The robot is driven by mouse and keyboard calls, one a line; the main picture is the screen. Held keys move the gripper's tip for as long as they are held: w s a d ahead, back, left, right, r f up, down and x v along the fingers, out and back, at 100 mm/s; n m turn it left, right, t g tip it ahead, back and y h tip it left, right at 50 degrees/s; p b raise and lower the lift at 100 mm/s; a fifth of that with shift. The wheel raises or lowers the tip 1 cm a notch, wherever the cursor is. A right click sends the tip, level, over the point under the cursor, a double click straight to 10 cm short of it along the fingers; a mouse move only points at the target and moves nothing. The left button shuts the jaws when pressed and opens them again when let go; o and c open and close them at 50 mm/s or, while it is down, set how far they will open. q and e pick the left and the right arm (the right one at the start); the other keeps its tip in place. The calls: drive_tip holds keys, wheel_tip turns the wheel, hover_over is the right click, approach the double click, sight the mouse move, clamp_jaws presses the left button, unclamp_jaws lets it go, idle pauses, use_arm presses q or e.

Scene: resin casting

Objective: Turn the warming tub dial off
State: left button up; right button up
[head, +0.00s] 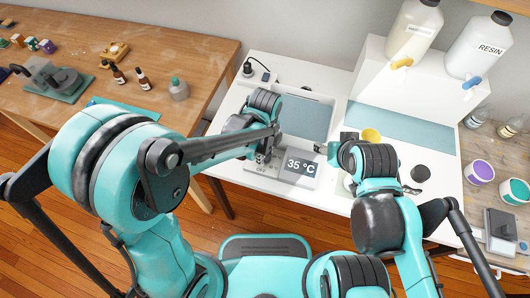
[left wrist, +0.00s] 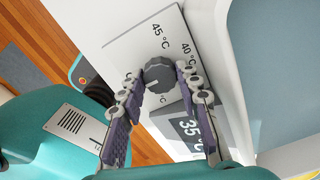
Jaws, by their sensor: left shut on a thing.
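The warming tub's dial (left wrist: 158,73) is a dark grey round knob on a white panel (left wrist: 125,45) marked 45 °C and 40 °C; another °C label is partly hidden. A pale mark on the knob points toward the lower left of the left wrist view. My left gripper (left wrist: 159,77) is shut on the dial, one finger on each side. In the head view the left gripper (head: 265,154) hides most of the dial, above the word OFF. The display (head: 300,165) reads 35 °C. My right gripper (head: 326,149) is right of the display; its jaw state is unclear.
The tub (head: 305,116) with a blue-grey surface lies behind the panel. A white stand (head: 377,85) holds two large bottles, one labelled RESIN (head: 478,47). A yellow cup (head: 371,135) and a dark round item (head: 420,173) are near my right arm. A wooden bench (head: 190,50) is at left.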

use_arm(q)
drive_tip(key=o, duration=1.2)
drive_tip(key=shift+c, duration=0.2)
wheel_tip(320, 180, up, 12)
drive_tip(key=shift+a, duration=0.1)
drive_tip(key=s+a+r+n+t, duration=0.1)
drive_tip(key=s+a+n+t, duration=0.1)
drive_tip(key=a+n, duration=0.7)
drive_tip(key=s+a+r+n+t, duration=0.1)
drive_tip(key=s+a+n+t, duration=0.2)
drive_tip(key=n, duration=1.2)
drive_tip(key=a+t, duration=0.2)
drive_tip(key=a, duration=0.3)
drive_tip(key=shift+s+a+n, duration=0.3)
drive_tip(key=shift+a, duration=0.1)
